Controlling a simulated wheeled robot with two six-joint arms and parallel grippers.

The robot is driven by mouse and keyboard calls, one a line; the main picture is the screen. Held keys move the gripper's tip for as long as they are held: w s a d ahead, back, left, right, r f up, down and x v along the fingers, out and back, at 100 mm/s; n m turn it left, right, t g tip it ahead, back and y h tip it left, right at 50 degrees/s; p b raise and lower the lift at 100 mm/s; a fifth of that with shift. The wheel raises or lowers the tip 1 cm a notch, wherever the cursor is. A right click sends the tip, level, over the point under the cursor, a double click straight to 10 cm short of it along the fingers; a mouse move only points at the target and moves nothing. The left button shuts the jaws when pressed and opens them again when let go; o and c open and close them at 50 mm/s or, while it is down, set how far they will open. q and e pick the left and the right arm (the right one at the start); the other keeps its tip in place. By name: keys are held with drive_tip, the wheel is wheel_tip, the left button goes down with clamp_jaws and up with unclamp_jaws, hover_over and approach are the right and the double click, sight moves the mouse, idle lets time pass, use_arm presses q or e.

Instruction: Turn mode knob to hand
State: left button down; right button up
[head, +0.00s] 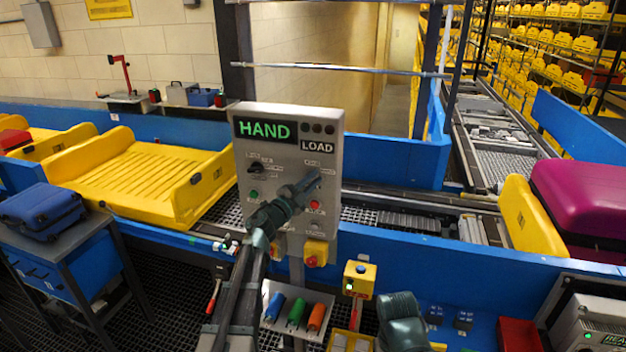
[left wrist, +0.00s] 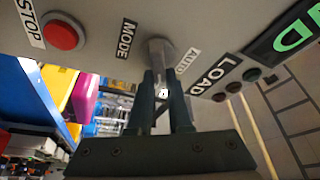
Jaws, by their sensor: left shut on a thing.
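The grey control panel (head: 290,115) stands upright in the middle of the head view. Its display (head: 264,130) reads HAND in green. My left gripper (head: 312,179) reaches the right side of the panel and hides the mode knob there. In the left wrist view the grey mode knob (left wrist: 160,47) sits between the labels MODE and AUTO. My left gripper (left wrist: 163,80) is shut on this knob, with one finger on each side. The exact angle of the knob's pointer is hard to tell. The fingers of my right gripper are not seen.
A red STOP button (left wrist: 62,35) is on the same panel face. A black selector (head: 257,168) sits to the left in the head view. A yellow button box (head: 359,279) stands below right. A yellow tray (head: 135,185) lies on the conveyor at left.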

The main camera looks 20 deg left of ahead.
use_arm(q)
drive_tip(key=shift+w+a, duration=0.1)
drive_tip(key=shift+a, duration=0.05)
drive_tip(key=c, duration=1)
unclamp_jaws()
drive_tip(key=shift+c, duration=0.2)
drive_tip(key=shift+o, duration=1)
drive_tip(key=shift+w+a+f, duration=0.1)
drive_tip(key=shift+w+f, duration=0.05)
drive_tip(key=b+v, duration=0.2)
drive_tip(key=v, duration=1.2)
drive_tip(key=shift+b, duration=0.3)
